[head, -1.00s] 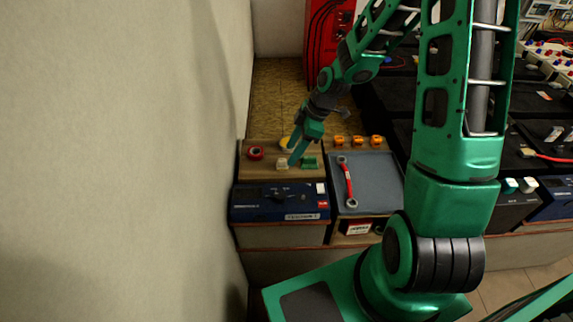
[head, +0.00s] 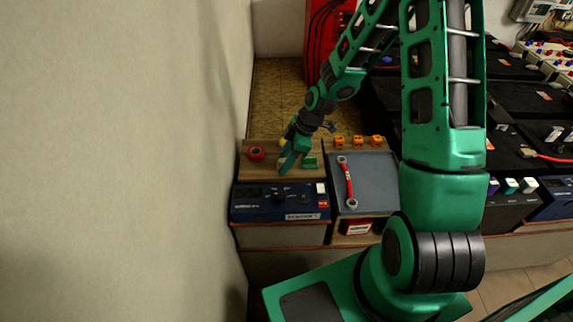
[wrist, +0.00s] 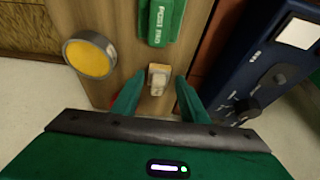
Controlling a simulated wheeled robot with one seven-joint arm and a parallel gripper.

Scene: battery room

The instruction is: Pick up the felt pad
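The felt pad (wrist: 166,22) appears to be the green piece with white lettering, at the top of the wrist view. In the head view the green pad (head: 311,163) lies on the wooden shelf, just right of my gripper (head: 283,170). In the wrist view my gripper (wrist: 159,84) is open, its green fingers apart. A small cream block (wrist: 159,75) shows between and just beyond the fingertips, with gaps on both sides. My gripper hides that block in the head view. The pad is beyond the fingertips, not between them.
A yellow round item (wrist: 90,57) lies left of the pad in the wrist view. A red ring (head: 256,153) is at the shelf's left. A blue instrument box (head: 280,202) stands in front; a grey tray (head: 372,180) with a red-handled wrench (head: 348,182) is right. The wall is close left.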

